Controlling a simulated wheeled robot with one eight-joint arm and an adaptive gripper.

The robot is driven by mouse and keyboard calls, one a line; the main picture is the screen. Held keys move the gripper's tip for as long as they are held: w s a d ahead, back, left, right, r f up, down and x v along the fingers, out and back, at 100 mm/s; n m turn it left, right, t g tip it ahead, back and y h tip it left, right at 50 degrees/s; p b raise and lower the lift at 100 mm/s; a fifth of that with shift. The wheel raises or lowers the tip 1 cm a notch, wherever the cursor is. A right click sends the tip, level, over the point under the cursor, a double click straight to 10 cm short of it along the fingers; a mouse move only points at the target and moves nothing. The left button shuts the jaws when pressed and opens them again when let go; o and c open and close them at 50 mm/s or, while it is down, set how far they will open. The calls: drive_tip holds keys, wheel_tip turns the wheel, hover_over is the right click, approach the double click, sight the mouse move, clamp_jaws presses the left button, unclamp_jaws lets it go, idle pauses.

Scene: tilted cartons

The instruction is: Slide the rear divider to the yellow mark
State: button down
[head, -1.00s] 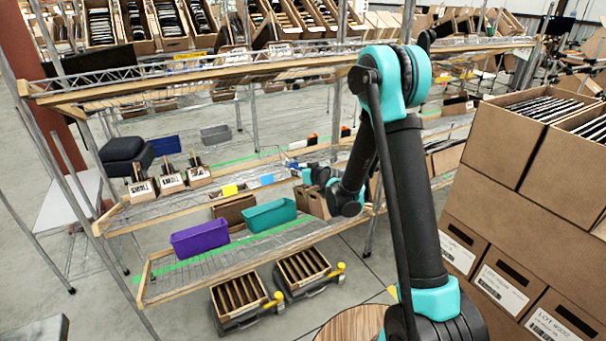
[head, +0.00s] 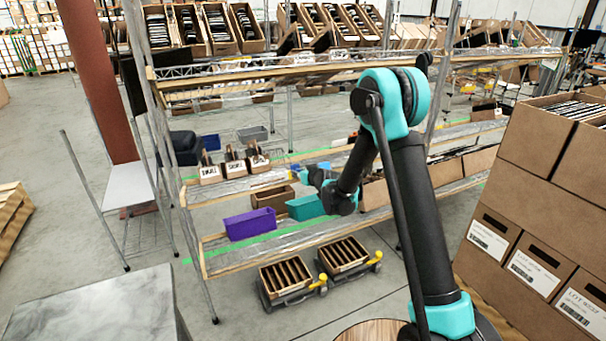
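Two open crates with several dark slots between upright slats stand on low dollies on the floor, a left crate (head: 286,277) and a right crate (head: 343,255). I cannot tell which slat is the rear divider. I cannot tell whether the yellow patch is the mark. My gripper (head: 316,178) is at shelf height, in front of the rack near the teal bin, above and apart from the crates. Its fingers are too small to read.
A purple bin (head: 249,223), a teal bin (head: 305,207) and a brown box (head: 272,196) sit on the wire rack. Small labelled cartons (head: 209,173) stand above. Stacked cartons (head: 550,215) block the right. A grey table (head: 95,310) is at lower left; floor (head: 75,225) beyond is clear.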

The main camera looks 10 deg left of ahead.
drive_tip(key=shift+s+a, duration=0.3)
drive_tip(key=shift+a, duration=0.1)
drive_tip(key=c, duration=1.2)
unclamp_jaws()
drive_tip(key=shift+d, duration=0.1)
drive_tip(key=v, duration=1.2)
